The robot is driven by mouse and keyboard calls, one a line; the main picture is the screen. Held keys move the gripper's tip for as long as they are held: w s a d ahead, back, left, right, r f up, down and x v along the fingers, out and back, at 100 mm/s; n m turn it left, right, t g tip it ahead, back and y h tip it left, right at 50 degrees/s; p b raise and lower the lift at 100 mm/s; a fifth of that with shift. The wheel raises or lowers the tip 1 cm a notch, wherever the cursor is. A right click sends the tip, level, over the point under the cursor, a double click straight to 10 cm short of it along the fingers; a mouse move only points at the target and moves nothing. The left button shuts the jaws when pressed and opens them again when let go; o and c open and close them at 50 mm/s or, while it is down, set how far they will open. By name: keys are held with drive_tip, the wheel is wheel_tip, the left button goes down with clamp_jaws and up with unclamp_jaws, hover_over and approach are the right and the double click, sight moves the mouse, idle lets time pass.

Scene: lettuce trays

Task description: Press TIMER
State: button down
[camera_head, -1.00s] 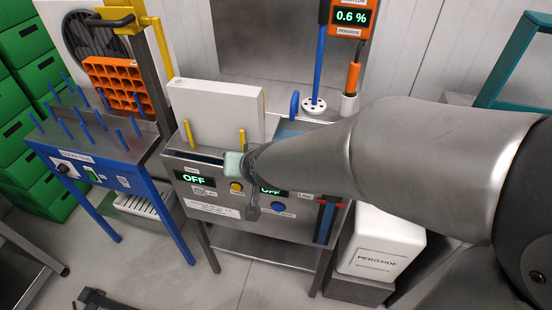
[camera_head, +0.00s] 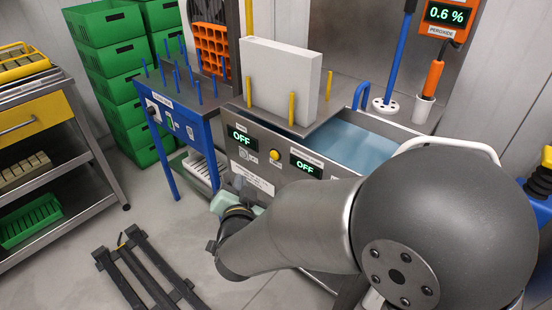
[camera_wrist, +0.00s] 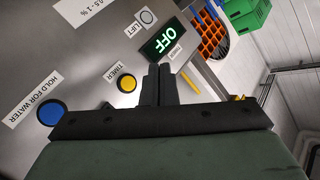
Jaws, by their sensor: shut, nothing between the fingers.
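The yellow TIMER button (camera_head: 275,155) is on the front panel of the steel tank, between two green OFF displays. In the wrist view, the yellow button (camera_wrist: 127,84) sits beside its TIMER label (camera_wrist: 120,71), to the left of my fingertips. My gripper (camera_wrist: 160,72) is shut and empty, its dark fingers side by side and pointing toward the OFF display (camera_wrist: 164,41). In the head view, my gripper (camera_head: 238,184) is in front of the panel, below and left of the yellow button. Whether the fingertips touch the panel cannot be told.
A blue HOLD FOR WATER button (camera_wrist: 50,112) and a LIFT button (camera_wrist: 147,17) are on the same panel. A white slab (camera_head: 280,80) stands over the tank (camera_head: 232,105). A blue-framed table (camera_head: 190,125) is at left. A dark frame (camera_head: 135,270) lies on the floor.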

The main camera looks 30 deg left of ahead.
drive_tip(key=shift+w, duration=0.1)
approach(270, 155)
drive_tip(key=shift+w+a+f, duration=0.2)
drive_tip(key=shift+w+a, duration=0.7)
drive_tip(key=shift+a, duration=0.1)
drive_tip(key=shift+w+a+f, duration=0.2)
drive_tip(key=shift+w+a, duration=0.7)
drive_tip(key=shift+a, duration=0.1)
idle(0.5)
drive_tip(key=shift+w+b, duration=0.4)
drive_tip(key=shift+b, duration=0.15)
drive_tip(key=shift+w+d+b, duration=0.2)
drive_tip(key=shift+w+b, duration=0.15)
drive_tip(key=shift+w, duration=0.1)
idle(0.4)
idle(0.3)
drive_tip(key=shift+s+a, duration=0.2)
drive_tip(key=shift+s, duration=0.65)
